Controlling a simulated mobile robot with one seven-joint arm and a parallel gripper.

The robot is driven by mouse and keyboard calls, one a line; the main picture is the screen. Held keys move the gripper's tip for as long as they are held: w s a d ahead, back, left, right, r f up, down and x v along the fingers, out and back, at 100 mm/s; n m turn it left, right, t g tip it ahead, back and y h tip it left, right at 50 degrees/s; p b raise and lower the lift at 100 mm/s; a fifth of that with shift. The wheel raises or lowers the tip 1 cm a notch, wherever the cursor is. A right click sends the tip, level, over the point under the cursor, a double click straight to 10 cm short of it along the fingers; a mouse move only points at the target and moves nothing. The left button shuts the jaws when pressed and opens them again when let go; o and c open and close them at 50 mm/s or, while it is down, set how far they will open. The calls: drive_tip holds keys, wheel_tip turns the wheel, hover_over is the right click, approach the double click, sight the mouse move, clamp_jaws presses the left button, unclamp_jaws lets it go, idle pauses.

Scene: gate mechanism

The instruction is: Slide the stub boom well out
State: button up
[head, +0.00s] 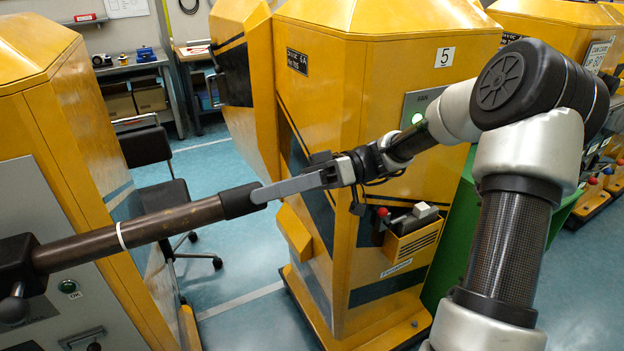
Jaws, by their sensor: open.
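The stub boom (165,222) is a brown tube with a white ring partway along it and a black sleeve (240,201) at its free end. It sticks out of a black housing (18,262) on the left yellow cabinet and slants up to the right. My gripper (258,193) comes in from the right, with its grey fingers at the black sleeve. The near finger overlaps the sleeve's end in the picture. The far finger is mostly hidden, and I cannot tell whether either finger touches the sleeve. The gripper is open.
A yellow cabinet marked 5 (370,80) stands close behind my gripper and arm. The left yellow cabinet (60,130) carries the boom housing. A black chair (160,195) stands on the blue floor between them. A workbench (140,68) is at the back.

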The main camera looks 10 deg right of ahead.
drive_tip(key=v, duration=0.9)
drive_tip(key=shift+d, duration=0.35)
drive_tip(key=shift+w, duration=0.15)
